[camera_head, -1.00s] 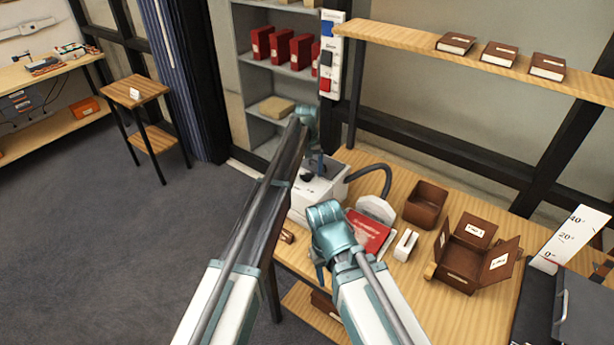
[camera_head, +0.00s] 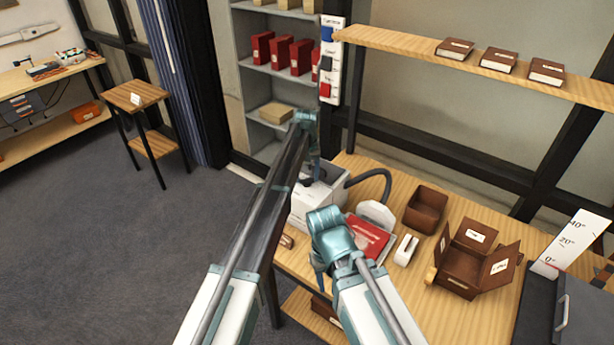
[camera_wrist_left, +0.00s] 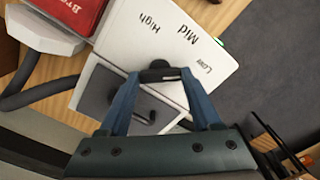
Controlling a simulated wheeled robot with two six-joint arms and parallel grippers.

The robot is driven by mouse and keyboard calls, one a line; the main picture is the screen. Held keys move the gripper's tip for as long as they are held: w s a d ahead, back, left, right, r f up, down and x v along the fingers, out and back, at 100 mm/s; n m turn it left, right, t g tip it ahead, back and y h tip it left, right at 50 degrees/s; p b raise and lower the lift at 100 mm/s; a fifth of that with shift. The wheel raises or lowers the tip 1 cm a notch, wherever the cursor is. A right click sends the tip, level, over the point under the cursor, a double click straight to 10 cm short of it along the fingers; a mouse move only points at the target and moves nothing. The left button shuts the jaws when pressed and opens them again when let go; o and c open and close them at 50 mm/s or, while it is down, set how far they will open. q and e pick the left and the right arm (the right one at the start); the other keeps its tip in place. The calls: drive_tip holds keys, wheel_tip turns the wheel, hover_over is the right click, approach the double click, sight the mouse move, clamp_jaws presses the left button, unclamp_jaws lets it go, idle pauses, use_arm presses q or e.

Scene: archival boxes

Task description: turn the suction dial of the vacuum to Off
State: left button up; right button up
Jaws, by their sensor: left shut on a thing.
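The vacuum (camera_head: 310,205) is a white box with a dark hose at the left end of the workbench. Its top shows in the left wrist view (camera_wrist_left: 165,35) with the words High, Mid and Low; part of the lettering is hidden behind a finger. My left gripper (camera_head: 316,176) reaches down to the vacuum's top from above. In the left wrist view its blue fingers (camera_wrist_left: 160,76) are shut on the black suction dial (camera_wrist_left: 158,70). Which word the dial points to is not clear. My right gripper (camera_head: 318,278) hangs in front of the bench's near edge; its fingers are not clear.
On the bench are a red book (camera_head: 368,238), a white hose nozzle (camera_head: 376,213), a brown open box (camera_head: 426,206) and a box with open flaps (camera_head: 465,268). Open floor lies at left.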

sight(307, 179)
use_arm(q)
drive_tip(key=m, duration=0.4)
drive_tip(key=shift+m, duration=2.1)
drive_tip(key=o, duration=1.4)
drive_tip(key=shift+r, duration=0.15)
wheel_tip(307, 179, up, 14)
drive_tip(key=p, duration=1.4)
drive_tip(key=shift+f, duration=0.25)
drive_tip(key=shift+s, duration=0.1)
